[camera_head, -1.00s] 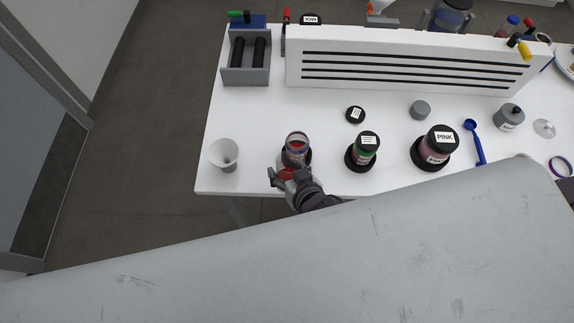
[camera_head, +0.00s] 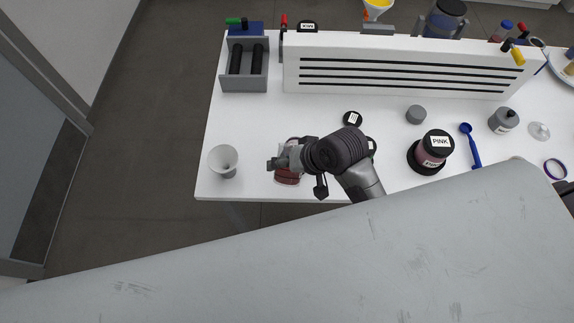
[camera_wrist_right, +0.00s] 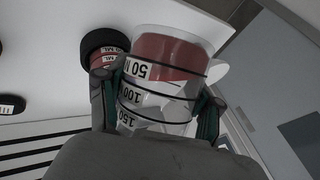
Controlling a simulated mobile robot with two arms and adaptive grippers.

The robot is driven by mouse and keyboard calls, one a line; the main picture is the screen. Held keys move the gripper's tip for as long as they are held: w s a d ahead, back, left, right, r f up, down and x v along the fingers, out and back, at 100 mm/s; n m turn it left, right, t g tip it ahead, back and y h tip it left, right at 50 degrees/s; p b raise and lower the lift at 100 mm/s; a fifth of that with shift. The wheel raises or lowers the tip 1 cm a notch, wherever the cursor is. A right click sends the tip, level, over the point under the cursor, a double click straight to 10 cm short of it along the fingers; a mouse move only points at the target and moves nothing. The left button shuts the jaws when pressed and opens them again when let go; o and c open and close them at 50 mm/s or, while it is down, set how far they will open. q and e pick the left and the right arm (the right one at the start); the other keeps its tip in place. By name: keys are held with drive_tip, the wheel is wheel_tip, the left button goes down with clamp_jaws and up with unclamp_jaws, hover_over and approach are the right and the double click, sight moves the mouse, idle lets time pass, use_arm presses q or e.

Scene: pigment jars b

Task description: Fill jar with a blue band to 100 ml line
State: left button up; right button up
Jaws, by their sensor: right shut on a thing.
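My right gripper (camera_wrist_right: 155,100) is shut on a clear graduated vessel (camera_wrist_right: 150,112). Black lines and labels for 50, 100 and 150 show on it. The picture is upside down, and the red content (camera_wrist_right: 165,56) lies around the 50 line. Another jar (camera_wrist_right: 104,58) with red content and ML marks stands on a black base behind the held vessel. I see no clear blue band. My left gripper is not in view.
A slotted white panel (camera_head: 400,68) and grey rack (camera_head: 243,82) stand behind. The table's middle left is clear.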

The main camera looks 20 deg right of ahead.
drive_tip(key=r+g, duration=0.1)
drive_tip(key=r+m+g+y, duration=0.1)
drive_tip(key=g, duration=0.1)
drive_tip(key=r+g+y, duration=0.1)
drive_tip(key=shift+w+d+m+g, duration=0.1)
drive_tip(key=shift+w+m+g, duration=0.15)
drive_tip(key=shift+m+g, duration=0.05)
drive_tip(key=shift+w+d+r+m+g+y, duration=0.2)
drive_tip(key=shift+r+m+g+y, duration=0.25)
drive_tip(key=shift+g+y, duration=0.45)
drive_tip(key=shift+w+r+g+y, duration=0.2)
drive_tip(key=shift+r+g+y, duration=0.15)
drive_tip(key=shift+g, duration=0.15)
idle(2.9)
drive_tip(key=shift+w+d+r, duration=0.1)
drive_tip(key=shift+m+g, duration=0.25)
drive_tip(key=shift+g, duration=0.05)
idle(1.2)
idle(0.9)
